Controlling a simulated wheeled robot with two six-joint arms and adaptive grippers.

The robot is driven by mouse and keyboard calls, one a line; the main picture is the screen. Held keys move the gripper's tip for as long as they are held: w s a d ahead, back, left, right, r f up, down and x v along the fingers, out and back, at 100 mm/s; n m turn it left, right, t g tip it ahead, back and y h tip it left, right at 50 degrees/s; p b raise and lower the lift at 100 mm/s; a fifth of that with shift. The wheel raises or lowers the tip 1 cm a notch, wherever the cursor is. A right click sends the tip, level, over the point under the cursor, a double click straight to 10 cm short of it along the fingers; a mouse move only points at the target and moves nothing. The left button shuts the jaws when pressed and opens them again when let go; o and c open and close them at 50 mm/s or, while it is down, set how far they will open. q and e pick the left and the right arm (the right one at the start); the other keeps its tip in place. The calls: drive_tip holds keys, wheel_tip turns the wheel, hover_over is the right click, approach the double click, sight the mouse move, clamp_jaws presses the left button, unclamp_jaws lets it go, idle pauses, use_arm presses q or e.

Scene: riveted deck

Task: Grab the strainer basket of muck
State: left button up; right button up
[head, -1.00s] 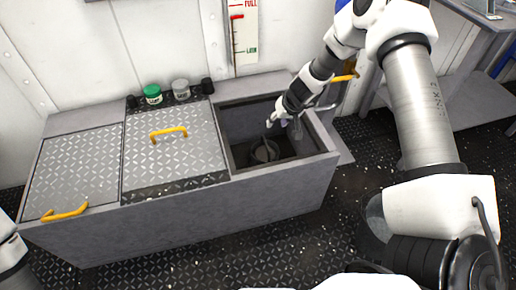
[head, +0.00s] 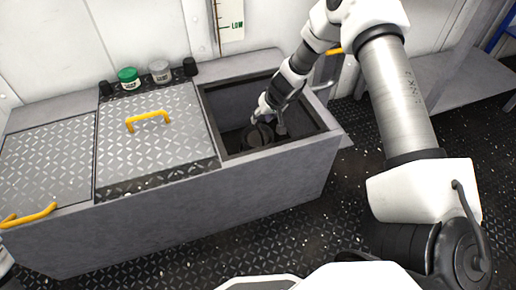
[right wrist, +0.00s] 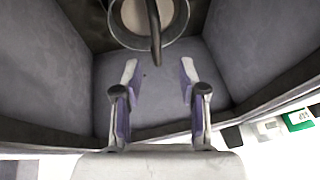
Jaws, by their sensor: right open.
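The strainer basket (head: 257,138) is a dark round shape down in the open well of the grey deck box. In the right wrist view the basket (right wrist: 122,32) shows at the top edge as a round rim with brownish-grey muck inside and a dark handle (right wrist: 156,42) across it. My right gripper (head: 266,112) reaches into the well, just above the basket. In the right wrist view its two fingers (right wrist: 159,76) are apart with nothing between them, and the basket handle is just beyond their tips. My left gripper is out of view.
The well's rim (head: 275,148) and walls surround my right gripper closely. Beside it is a closed tread-plate lid (head: 155,135) with a yellow handle (head: 148,120). A green-lidded jar (head: 128,78) and a grey-lidded jar (head: 160,72) stand behind it.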

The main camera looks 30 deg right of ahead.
sight(257, 124)
drive_tip(key=b+x, duration=0.1)
drive_tip(key=x, duration=0.5)
drive_tip(key=shift+w+d+f+b, duration=0.1)
drive_tip(key=shift+w+f+b, duration=0.05)
drive_tip(key=shift+f+b, duration=0.15)
drive_tip(key=shift+r, duration=0.1)
clamp_jaws()
